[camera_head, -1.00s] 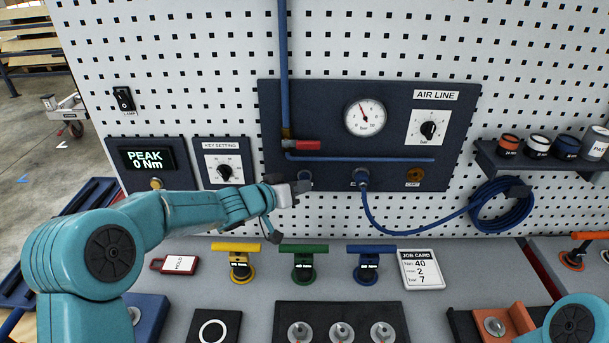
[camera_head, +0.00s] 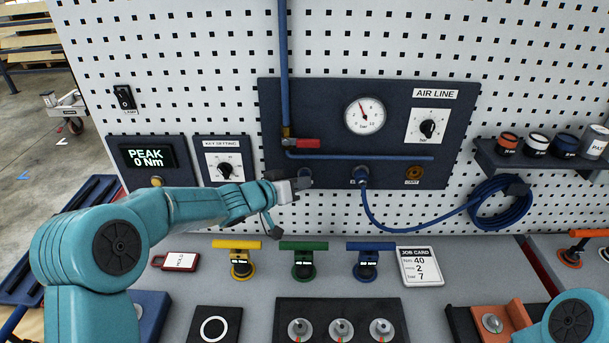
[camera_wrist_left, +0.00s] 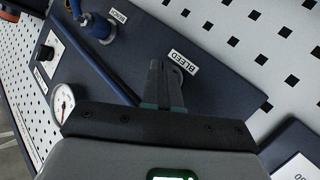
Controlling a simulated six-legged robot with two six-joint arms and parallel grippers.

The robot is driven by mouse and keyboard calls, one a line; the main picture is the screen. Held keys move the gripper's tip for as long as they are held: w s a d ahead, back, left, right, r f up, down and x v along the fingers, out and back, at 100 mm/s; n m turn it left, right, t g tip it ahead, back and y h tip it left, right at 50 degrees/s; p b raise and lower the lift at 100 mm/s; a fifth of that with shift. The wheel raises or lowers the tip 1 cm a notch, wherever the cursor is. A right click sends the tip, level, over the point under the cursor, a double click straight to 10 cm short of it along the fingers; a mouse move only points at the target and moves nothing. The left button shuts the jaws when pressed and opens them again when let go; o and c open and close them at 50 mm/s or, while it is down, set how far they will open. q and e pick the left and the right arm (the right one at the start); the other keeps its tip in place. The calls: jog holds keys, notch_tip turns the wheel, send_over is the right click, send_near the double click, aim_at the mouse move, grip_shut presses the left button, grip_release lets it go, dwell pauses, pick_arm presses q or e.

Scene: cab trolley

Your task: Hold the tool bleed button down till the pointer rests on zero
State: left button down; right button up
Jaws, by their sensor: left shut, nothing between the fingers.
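The round pressure gauge (camera_head: 365,115) is on the dark air-line panel (camera_head: 350,91). Its pointer leans up and left of vertical, clearly off zero. The gauge also shows at the left of the left wrist view (camera_wrist_left: 62,102). My left gripper (camera_head: 305,183) is shut and empty at the panel's lower left. In the left wrist view, its fingers (camera_wrist_left: 158,68) reach to the white BLEED label (camera_wrist_left: 184,62). The bleed button is mostly hidden behind the fingers, so I cannot tell whether they touch or press it. My right gripper is out of view.
A red-handled valve (camera_head: 306,144) sits above my left gripper. A hose fitting (camera_head: 361,175) is to its right, with a blue hose (camera_head: 400,231). Yellow, green (camera_head: 303,247) and blue T-handled tools stand below on the bench. A job card (camera_head: 421,266) lies to their right.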

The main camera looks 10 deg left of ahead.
pick_arm(q)
jog(key=shift+w+p, duration=0.25)
jog(key=shift+p, duration=0.15)
dwell(3.1)
jog(key=shift+s+d+b, duration=0.15)
jog(key=shift+s+b, duration=0.55)
jog(key=shift+s, duration=0.2)
jog(key=s+b, duration=0.1)
jog(key=s, duration=0.1)
jog(key=s+d+b, duration=0.1)
jog(key=s+b, duration=0.1)
jog(key=s, duration=0.1)
jog(key=shift+f, duration=0.1)
